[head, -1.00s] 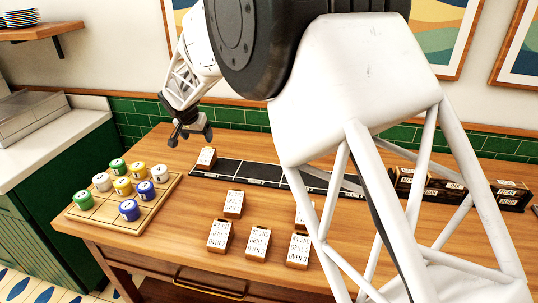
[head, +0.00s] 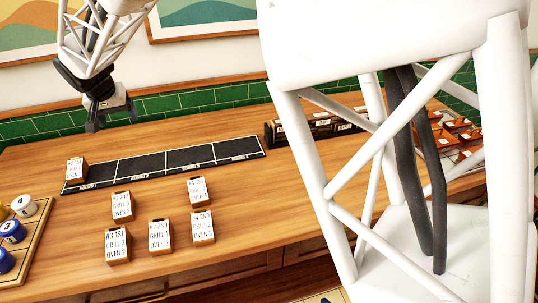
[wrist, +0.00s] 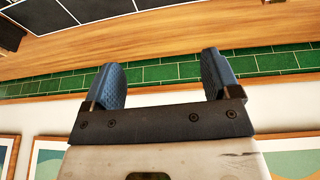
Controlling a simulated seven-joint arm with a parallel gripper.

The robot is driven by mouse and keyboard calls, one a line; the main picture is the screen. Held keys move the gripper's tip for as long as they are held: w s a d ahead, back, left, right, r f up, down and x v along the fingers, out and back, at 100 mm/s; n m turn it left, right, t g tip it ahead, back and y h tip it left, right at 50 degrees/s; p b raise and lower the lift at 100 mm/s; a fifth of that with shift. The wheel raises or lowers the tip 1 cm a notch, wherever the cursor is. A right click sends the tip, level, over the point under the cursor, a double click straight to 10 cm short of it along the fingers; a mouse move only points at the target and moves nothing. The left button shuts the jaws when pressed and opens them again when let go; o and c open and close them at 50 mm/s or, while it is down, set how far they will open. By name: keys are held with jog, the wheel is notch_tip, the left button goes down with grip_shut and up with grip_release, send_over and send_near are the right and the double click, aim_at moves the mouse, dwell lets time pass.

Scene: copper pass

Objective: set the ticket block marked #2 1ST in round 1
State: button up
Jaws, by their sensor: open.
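Several white-faced ticket blocks with handwritten lines stand on the wooden counter. One block (head: 76,170) stands on the leftmost cell of a black strip (head: 140,165) divided into cells with small labels along the front edge; its marking is too small to read surely. In front of the strip, the front-left block (head: 117,245) seems to read #3 1ST. The others are a block (head: 122,206) behind it, a middle block (head: 160,235), a back-right block (head: 197,190) and a front-right block (head: 203,227). My gripper (head: 111,118) is open and empty above the strip's back; its fingers (wrist: 160,75) are apart.
A board with numbered round pieces (head: 28,235) is at the left. A dark box-like rack (head: 318,127) stands right of the strip, and orange-brown items (head: 455,130) lie further right. My arm hides part of the right side. The counter behind the strip is clear.

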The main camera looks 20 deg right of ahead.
jog(key=s+d+r, duration=0.3)
jog(key=s+d, duration=0.6)
jog(key=d, duration=0.4)
jog(key=s+d+r, duration=0.3)
jog(key=s+d, duration=0.5)
jog(key=d, duration=0.5)
jog(key=s+d+f, duration=0.1)
jog(key=s+d, duration=0.3)
jog(key=s, duration=0.3)
jog(key=s+d+f, duration=0.2)
jog(key=s+d, duration=0.2)
jog(key=s, duration=0.4)
jog(key=s+d+f+g, duration=0.1)
jog(key=s+d+f, duration=0.1)
jog(key=s+d, duration=0.3)
jog(key=shift+s, duration=1.25)
jog(key=shift+o, duration=0.4)
